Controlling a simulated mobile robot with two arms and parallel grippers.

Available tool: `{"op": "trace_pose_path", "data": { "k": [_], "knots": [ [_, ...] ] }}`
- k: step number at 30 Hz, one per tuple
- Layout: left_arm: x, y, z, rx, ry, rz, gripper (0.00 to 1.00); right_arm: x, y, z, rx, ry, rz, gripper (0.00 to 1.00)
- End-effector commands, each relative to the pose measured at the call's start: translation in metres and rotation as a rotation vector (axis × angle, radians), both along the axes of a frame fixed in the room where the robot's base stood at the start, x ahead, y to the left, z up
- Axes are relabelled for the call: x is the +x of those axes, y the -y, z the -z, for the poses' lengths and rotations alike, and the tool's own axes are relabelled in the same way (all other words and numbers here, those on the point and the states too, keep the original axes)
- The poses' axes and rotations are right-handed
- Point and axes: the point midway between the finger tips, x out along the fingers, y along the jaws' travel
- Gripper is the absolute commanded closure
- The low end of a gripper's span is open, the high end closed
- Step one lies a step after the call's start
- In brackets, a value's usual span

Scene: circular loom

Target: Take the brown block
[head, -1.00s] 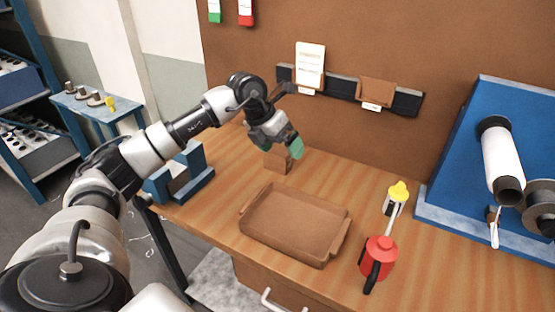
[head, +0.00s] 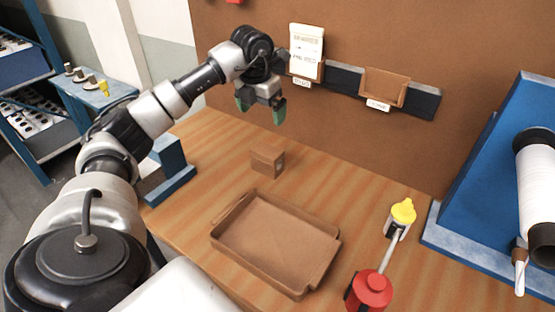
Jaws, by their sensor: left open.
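The brown block (head: 266,160) is a small box standing on the wooden workbench (head: 205,150), behind the brown tray. My left gripper (head: 261,107) is open and empty, with green fingertips pointing down. It hangs above the bench, above and slightly behind the block in the picture, with a clear gap between them. The block is fully visible. My right gripper is not in view.
A brown tray (head: 222,249) lies in front of the block. A blue machine (head: 480,170) fills the right side. A blue stand (head: 170,172) is at left. A brown board rises behind.

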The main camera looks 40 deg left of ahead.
Motion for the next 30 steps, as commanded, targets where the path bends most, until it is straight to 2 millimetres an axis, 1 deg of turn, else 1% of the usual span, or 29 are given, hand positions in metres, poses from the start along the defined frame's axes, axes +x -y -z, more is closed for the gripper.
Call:
{"op": "trace_pose_path", "data": {
  "k": [1,3,10,14,17,21,25,30],
  "knots": [
    [0.000,0.000,0.014,0.000,0.000,0.000,0.00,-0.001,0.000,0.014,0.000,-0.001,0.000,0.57],
    [0.000,0.000,0.023,0.000,0.000,0.000,0.00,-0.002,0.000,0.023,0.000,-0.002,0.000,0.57],
    [0.000,0.000,0.050,-0.001,0.001,0.000,0.00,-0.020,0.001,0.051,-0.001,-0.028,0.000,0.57],
    [0.000,0.000,0.061,-0.001,0.001,0.000,0.00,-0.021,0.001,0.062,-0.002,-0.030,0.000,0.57],
    [0.000,0.000,0.068,-0.001,-0.001,0.000,0.00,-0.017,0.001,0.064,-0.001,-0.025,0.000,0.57],
    [0.003,0.000,0.087,-0.002,-0.005,0.000,0.00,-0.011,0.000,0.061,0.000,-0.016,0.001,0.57],
    [0.006,0.000,0.106,0.000,-0.004,0.000,0.00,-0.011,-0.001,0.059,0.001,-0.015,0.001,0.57],
    [0.008,0.000,0.119,-0.001,-0.001,0.000,0.00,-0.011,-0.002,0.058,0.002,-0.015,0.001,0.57]
  ]
}}
